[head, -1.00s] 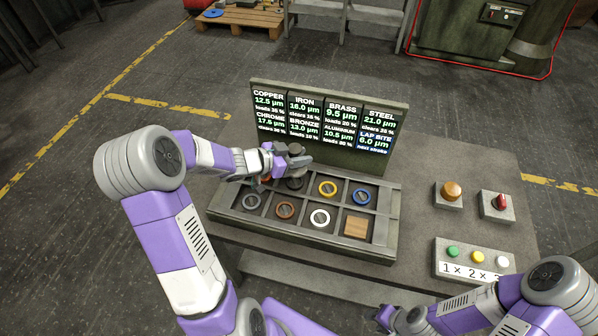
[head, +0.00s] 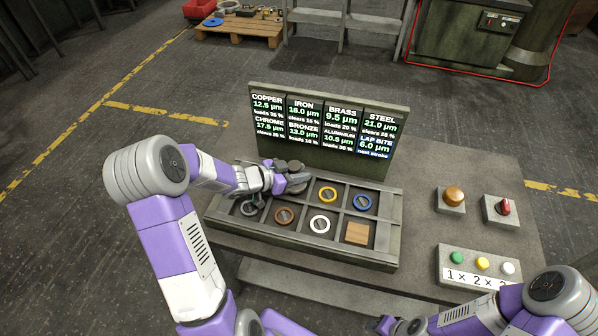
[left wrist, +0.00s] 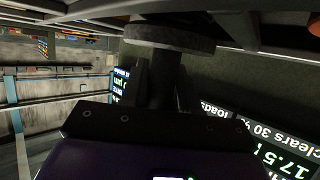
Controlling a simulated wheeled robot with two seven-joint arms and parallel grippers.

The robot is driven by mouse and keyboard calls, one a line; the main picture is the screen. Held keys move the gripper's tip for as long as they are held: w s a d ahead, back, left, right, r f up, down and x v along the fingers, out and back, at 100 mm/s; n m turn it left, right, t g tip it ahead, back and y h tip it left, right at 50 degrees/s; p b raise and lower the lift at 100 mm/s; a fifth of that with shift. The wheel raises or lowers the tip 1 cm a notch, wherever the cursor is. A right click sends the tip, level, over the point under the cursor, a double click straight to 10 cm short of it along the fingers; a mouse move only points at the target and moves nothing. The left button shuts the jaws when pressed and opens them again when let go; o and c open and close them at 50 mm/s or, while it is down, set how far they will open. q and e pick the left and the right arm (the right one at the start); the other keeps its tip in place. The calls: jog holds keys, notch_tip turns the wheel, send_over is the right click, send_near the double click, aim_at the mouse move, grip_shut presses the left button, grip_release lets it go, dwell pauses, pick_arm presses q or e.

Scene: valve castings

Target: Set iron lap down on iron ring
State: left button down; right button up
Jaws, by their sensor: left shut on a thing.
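My left gripper (head: 287,179) is over the second compartment of the back row of the tray (head: 318,252). It is shut on the iron lap, a dark disc on a short stem. In the left wrist view the lap (left wrist: 170,36) shows its disc edge-on, with the stem between the fingers. The iron ring's compartment is mostly covered by my gripper and the lap in the head view. I cannot tell whether the lap touches the ring. My right gripper (head: 388,325) is at the bottom edge, partly cut off.
A display board (head: 330,160) stands close behind. Buttons (head: 481,263) are at right.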

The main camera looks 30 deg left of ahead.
pick_arm(q)
jog(key=shift+d+f, duration=0.1)
jog(key=shift+f, duration=0.05)
jog(key=c, duration=0.8)
grip_release()
jog(key=shift+s+f, duration=0.15)
jog(key=shift+f, duration=0.05)
jog(key=shift+c, duration=0.2)
jog(key=shift+r, duration=0.25)
jog(key=p+v, duration=0.3)
jog(key=v, duration=0.9)
jog(key=shift+r+p, duration=0.4)
